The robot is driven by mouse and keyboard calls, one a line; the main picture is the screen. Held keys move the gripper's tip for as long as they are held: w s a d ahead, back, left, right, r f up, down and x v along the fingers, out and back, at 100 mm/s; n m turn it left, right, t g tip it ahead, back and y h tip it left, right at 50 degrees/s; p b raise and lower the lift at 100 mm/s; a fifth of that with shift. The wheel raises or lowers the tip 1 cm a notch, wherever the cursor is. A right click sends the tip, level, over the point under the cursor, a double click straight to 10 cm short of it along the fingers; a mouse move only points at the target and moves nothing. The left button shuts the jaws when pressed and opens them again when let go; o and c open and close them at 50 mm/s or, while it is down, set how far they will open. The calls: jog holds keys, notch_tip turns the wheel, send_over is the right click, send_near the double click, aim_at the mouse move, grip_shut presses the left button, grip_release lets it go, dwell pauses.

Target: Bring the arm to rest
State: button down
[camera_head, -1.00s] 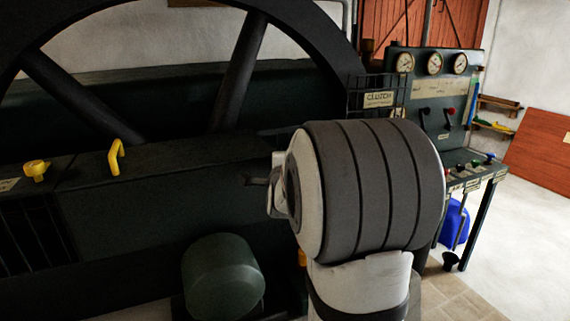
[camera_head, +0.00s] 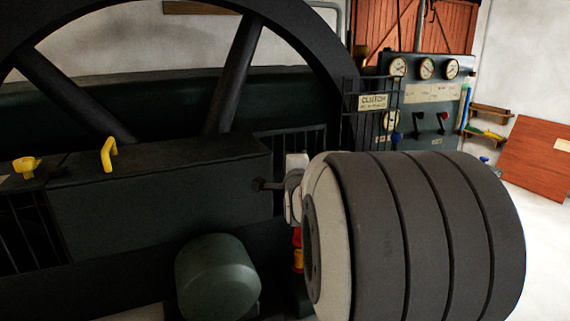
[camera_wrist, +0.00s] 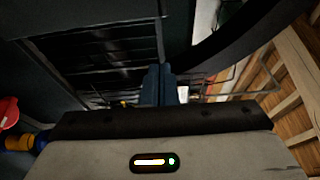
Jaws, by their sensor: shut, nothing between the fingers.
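My gripper (camera_head: 262,184) shows small in the head view, pointing left beside the dark green machine housing (camera_head: 160,205), with part of the wrist hidden behind my large ribbed arm link. In the wrist view my gripper's two dark blue fingers (camera_wrist: 157,85) are together, with nothing seen between them. Beyond the fingers are a dark barred grille (camera_wrist: 90,60) and a curved dark rim (camera_wrist: 235,40). I cannot tell whether the fingers touch anything.
A large spoked flywheel (camera_head: 232,75) and a yellow handle (camera_head: 108,154) are at left. A green rounded housing (camera_head: 217,278) stands low in front. A caged clutch sign (camera_head: 373,102) and a gauge panel (camera_head: 425,93) stand behind my arm.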

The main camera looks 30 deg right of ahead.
jog(key=shift+v, duration=2.1)
